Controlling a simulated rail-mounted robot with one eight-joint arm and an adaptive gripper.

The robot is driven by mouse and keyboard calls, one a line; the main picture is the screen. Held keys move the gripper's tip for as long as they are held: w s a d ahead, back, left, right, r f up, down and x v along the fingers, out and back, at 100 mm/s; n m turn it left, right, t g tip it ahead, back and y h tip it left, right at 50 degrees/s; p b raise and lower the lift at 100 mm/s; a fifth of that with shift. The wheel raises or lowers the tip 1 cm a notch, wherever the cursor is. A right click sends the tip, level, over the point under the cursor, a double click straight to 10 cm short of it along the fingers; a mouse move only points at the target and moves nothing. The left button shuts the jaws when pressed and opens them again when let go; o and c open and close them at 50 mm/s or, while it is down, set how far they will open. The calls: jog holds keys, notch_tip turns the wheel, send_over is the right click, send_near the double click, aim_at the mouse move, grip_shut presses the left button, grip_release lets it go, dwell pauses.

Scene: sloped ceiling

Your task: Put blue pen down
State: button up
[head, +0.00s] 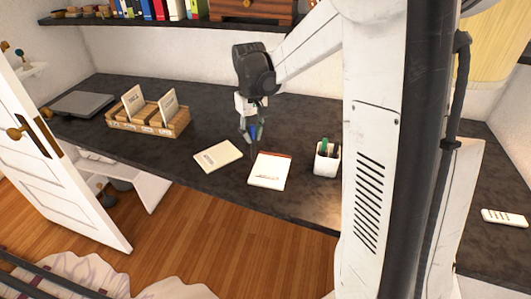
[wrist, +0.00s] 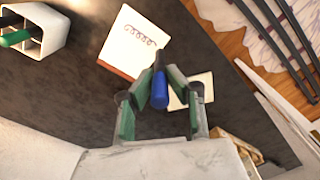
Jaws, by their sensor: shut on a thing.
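My gripper (head: 252,138) hangs over the dark desk, behind and between the two pads of paper in the head view. Its fingers are shut on the blue pen (head: 253,131), of which only a small blue part shows there. In the wrist view the blue pen (wrist: 159,90) sits between the green-padded fingertips of my gripper (wrist: 159,88), with its dark end pointing away past a notepad. How far the pen is above the desk is hard to tell.
The desk (head: 215,180) holds a notepad (head: 269,171), another pad (head: 218,156), a white pen cup (head: 326,160) with a green pen, a wooden card box (head: 150,118) and a closed laptop (head: 82,104). A remote (head: 504,218) lies right. A shelf (head: 150,20) runs above. Desk around the pads is bare.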

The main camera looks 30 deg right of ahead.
jog(key=w+d+f, duration=0.1)
jog(key=d+f, duration=0.6)
jog(key=f, duration=0.1)
jog(key=shift+w+d+f, duration=0.35)
jog(key=shift+w, duration=0.05)
jog(key=shift+f, duration=0.15)
jog(key=o, duration=0.8)
